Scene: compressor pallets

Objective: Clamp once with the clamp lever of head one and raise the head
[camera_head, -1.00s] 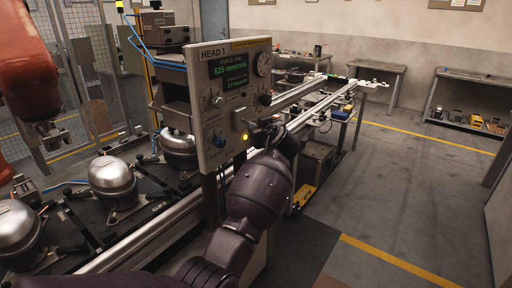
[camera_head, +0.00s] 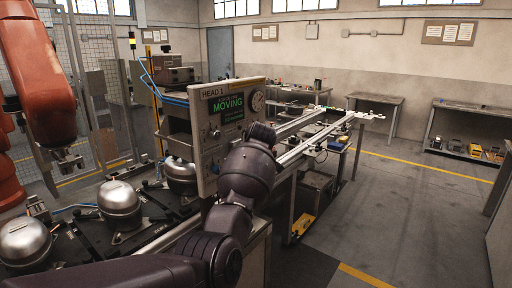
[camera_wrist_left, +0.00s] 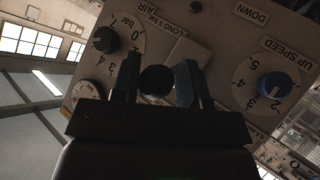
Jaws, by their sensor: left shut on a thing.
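The head one panel (camera_head: 225,150) stands left of centre in the head view, marked HEAD 1, with a green display (camera_head: 228,106) reading MOVING. My left arm crosses in front of its lower right part, and my gripper there is hidden behind my own wrist. In the left wrist view my left gripper (camera_wrist_left: 157,76) has its two fingers on either side of a dark round knob (camera_wrist_left: 157,82), shut on it. The lever's shaft is hidden. Panel dials, a blue UP SPEED knob (camera_wrist_left: 277,86) and a black AIR knob (camera_wrist_left: 105,40) lie around it. My right gripper is not in view.
Silver compressors (camera_head: 120,205) sit on black pallets left of the panel. An orange robot arm (camera_head: 30,70) hangs at the far left. A conveyor rail (camera_head: 310,140) runs back to the right. The floor at right is clear.

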